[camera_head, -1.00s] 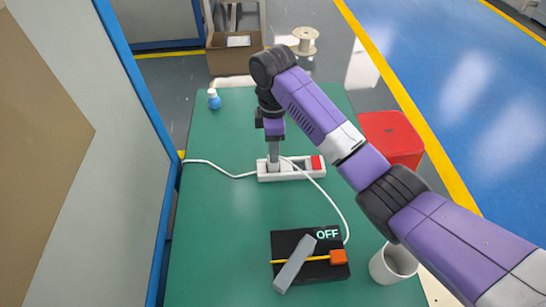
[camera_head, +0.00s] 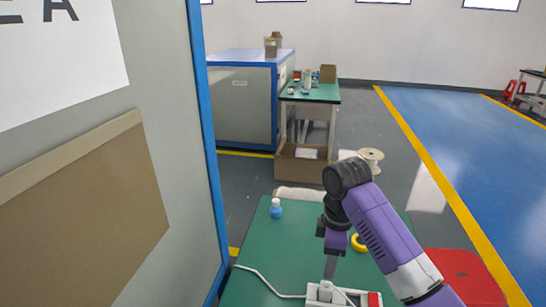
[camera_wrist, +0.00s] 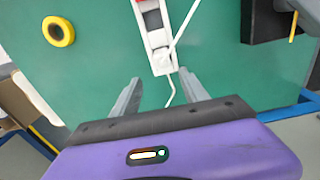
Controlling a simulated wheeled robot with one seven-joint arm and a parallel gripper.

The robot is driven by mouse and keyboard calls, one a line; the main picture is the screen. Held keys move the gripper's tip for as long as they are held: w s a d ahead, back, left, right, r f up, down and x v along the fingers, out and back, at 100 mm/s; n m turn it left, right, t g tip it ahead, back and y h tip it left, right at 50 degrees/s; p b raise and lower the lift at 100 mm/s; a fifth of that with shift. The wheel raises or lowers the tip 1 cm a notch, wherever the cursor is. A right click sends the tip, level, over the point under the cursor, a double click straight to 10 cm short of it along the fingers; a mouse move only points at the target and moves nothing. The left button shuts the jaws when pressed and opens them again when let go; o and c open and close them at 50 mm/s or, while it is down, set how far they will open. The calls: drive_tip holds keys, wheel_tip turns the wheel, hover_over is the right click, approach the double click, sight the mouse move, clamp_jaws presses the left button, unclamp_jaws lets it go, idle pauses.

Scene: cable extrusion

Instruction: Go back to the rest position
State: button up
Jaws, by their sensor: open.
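My gripper (camera_head: 330,270) hangs pointing down over the green table, just behind a white power strip (camera_head: 318,301) that is cut off by the bottom edge of the head view. In the wrist view my gripper (camera_wrist: 160,88) has its two grey fingers spread wide, with nothing held between them. The power strip also shows in the wrist view (camera_wrist: 146,14), beyond the fingertips and apart from them. A white plug (camera_wrist: 162,61) sits at the strip's near end, with a white cable running from it.
A yellow tape roll (camera_head: 359,243) and a blue bottle (camera_head: 276,209) stand on the green table (camera_head: 255,250). A red stool (camera_head: 465,275) is at the right. A grey panel with a blue post (camera_head: 207,150) bounds the left. A black box (camera_wrist: 262,25) shows in the wrist view.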

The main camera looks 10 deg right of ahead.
drive_tip(key=w+a+r+m+t+y, duration=0.3)
drive_tip(key=w+a+r+m+t, duration=0.15)
drive_tip(key=w+a+t, duration=0.4)
drive_tip(key=s+d+m+t+h, duration=0.1)
drive_tip(key=s+d+m+t, duration=0.1)
drive_tip(key=s, duration=1.5)
drive_tip(key=s+d+f+m+t+h, duration=0.1)
drive_tip(key=s+d+m+t, duration=0.1)
drive_tip(key=s, duration=1.6)
drive_tip(key=s+d+f+m+t+h, duration=0.1)
drive_tip(key=s+d+m, duration=0.3)
drive_tip(key=s, duration=1.3)
drive_tip(key=shift+s+d+m+t, duration=0.4)
drive_tip(key=shift+m+t, duration=0.15)
drive_tip(key=shift+m, duration=0.2)
